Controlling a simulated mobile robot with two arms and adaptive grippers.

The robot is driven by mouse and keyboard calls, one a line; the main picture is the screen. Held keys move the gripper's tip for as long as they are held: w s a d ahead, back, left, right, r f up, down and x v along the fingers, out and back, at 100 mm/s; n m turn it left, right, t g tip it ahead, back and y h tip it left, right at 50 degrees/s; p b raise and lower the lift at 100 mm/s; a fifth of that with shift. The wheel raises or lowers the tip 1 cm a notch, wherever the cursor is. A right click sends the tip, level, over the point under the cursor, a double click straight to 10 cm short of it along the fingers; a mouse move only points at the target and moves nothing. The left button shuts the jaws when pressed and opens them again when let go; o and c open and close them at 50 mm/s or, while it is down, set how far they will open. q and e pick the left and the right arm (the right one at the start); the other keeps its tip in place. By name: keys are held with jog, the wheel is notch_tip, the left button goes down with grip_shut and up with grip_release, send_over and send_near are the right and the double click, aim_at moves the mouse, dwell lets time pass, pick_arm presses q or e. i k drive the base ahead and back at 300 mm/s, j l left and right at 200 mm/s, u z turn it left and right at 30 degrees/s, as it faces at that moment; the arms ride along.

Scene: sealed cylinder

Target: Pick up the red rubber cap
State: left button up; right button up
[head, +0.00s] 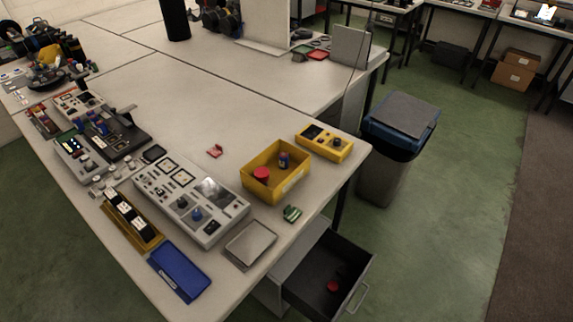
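Several red things show in the head view, and I cannot tell for certain which is the red rubber cap. A round red piece (261,175) lies in the yellow bin (263,194) on the table, beside a small dark blue piece (283,160). Another round red piece (333,286) lies in the open drawer (312,299) below the table edge. A small irregular red item (215,151) lies on the bare tabletop. Neither of my grippers is in view.
The drawer juts out over the floor. A bin with a blue rim (399,124) stands right of the table. The table's middle is mostly clear.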

aim_at(332, 286)
jog(key=l+u, duration=0.15)
jog(key=u, duration=0.9)
jog(key=l+u, duration=0.25)
jog(key=l, duration=0.15)
jog(key=k+l+u, duration=0.25)
jog(key=l+u, duration=0.25)
jog(key=l, duration=0.2)
jog(key=k+l+u, duration=0.15)
jog(key=l+u, duration=0.15)
jog(key=k+l+u, duration=0.25)
jog(key=i+l, duration=0.1)
